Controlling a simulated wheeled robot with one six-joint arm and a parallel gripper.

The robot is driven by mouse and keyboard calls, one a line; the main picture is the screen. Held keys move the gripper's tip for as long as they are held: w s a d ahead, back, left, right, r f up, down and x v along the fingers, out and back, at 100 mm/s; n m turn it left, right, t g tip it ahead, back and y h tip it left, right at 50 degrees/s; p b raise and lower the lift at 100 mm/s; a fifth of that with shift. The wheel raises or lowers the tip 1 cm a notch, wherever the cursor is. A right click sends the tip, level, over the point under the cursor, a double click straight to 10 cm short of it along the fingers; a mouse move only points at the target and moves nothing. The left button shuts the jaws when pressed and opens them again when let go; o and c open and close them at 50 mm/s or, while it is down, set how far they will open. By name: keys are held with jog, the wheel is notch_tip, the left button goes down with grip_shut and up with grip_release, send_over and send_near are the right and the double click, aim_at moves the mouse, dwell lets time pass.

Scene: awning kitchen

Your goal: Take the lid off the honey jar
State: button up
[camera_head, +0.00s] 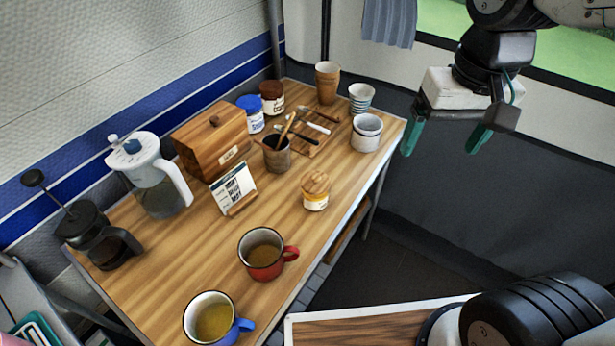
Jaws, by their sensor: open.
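The honey jar (315,201) stands upright on the wooden table (205,262), near its right edge. It is a small jar with a white label and amber contents low down. Its round wooden lid (316,182) sits on top of it. My gripper (442,146) hangs in the air at the upper right, beyond the table's right edge, with its green-tipped fingers spread apart and nothing between them. It is well apart from the jar and lid.
A red mug (263,255) and a blue-handled mug (212,318) stand in front of the jar. A sign (234,188) is to its left, a utensil cup (277,156) behind left, and a white pot (366,134) behind right. Table around the jar is clear.

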jog(key=w+a+f, duration=0.6)
jog(key=w+a, duration=0.2)
jog(key=a, duration=0.1)
jog(key=g, duration=0.1)
send_over(316, 178)
jog(key=f, duration=0.6)
jog(key=shift+d+f, duration=0.25)
jog(key=shift+d, duration=0.05)
jog(key=f, duration=0.8)
jog(key=shift+a+f, duration=0.2)
jog(key=shift+a, duration=0.1)
jog(key=c, duration=1.1)
